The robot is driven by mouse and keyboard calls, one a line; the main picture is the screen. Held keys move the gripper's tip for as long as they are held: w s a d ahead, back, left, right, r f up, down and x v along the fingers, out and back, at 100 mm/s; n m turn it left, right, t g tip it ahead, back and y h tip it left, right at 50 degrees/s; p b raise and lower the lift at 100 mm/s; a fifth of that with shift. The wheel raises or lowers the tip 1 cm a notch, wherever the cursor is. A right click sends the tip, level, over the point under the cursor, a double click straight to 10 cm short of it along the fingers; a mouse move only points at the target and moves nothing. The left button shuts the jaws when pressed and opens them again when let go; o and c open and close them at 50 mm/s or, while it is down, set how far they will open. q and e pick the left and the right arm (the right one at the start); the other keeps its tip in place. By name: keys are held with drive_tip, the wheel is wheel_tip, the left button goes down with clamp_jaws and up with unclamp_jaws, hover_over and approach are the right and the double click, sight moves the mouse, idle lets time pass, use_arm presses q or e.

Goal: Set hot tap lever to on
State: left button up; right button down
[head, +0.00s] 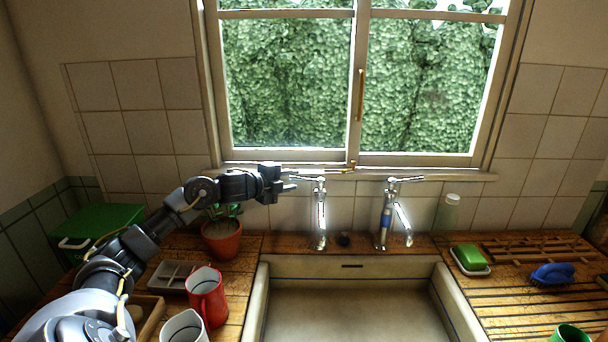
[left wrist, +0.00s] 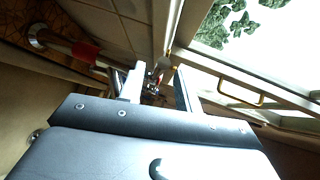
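Two chrome taps stand behind the sink. The right tap (head: 385,218) has a blue band, so the left tap (head: 321,220) appears to be the hot one. Its lever (head: 309,179) lies across its top, pointing left toward my gripper. My left gripper (head: 291,181) is open at lever height, just left of the lever; I cannot tell whether they touch. In the left wrist view the fingers (left wrist: 158,90) are apart, with small chrome parts visible between and beyond them. A chrome piece with a red band (left wrist: 84,50), apparently the left tap, shows at upper left. My right gripper is not in view.
A sink (head: 279,262) lies below the taps. The window sill (head: 430,176) runs close behind the levers.

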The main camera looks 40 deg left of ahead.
sight(295, 179)
use_arm(q)
drive_tip(key=shift+p+x, duration=0.7)
drive_tip(key=shift+x, duration=1.95)
clamp_jaws()
